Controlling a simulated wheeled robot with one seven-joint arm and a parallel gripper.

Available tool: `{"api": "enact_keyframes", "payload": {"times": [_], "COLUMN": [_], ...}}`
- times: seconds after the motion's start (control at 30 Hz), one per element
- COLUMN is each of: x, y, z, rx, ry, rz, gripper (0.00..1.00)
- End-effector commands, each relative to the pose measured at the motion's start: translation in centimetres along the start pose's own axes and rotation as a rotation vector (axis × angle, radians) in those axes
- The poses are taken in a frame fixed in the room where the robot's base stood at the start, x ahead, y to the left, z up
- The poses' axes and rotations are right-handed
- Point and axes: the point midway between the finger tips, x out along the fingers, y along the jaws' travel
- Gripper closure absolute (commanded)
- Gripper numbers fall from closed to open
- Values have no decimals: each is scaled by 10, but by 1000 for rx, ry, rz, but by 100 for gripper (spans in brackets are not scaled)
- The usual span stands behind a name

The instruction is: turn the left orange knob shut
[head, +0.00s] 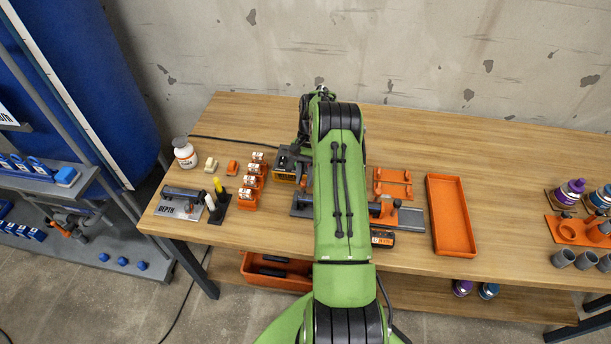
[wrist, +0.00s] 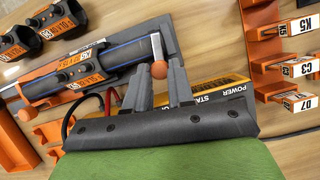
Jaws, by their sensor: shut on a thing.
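My gripper (wrist: 161,76) points down at the pipe fixture in the wrist view, its two grey fingers closed around the left orange knob (wrist: 160,70). This knob sits at the end of a silver bar beside a dark pipe with a blue stripe (wrist: 122,58). The right orange knob (wrist: 27,114) is free, at the other end of the fixture. In the head view my green arm covers my gripper and the left knob.
A yellow power station (wrist: 226,93) stands close by my gripper. Orange labelled holders (wrist: 285,66) stand to its right in the wrist view. An empty orange tray (head: 452,216) lies right of the fixture on the wooden table. The back right of the table is clear.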

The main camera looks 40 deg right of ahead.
Motion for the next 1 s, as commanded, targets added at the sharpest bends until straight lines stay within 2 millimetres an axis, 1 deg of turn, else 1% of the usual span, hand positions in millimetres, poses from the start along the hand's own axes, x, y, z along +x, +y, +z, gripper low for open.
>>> {"api": "enact_keyframes", "payload": {"times": [0.2,0.4,0.87,0.9,0.97,1.0], "x": [-1,-1,-1,-1,-1,-1], "y": [-2,-2,-2,-2,-2,-2], "z": [-1,0,0,0,0,0], "rx": [-96,-141,-152,-152,-152,-152], "ry": [4,4,4,4,4,4], "rz": [39,56,61,61,61,61], "gripper": [100,100,100,76,67,60]}}
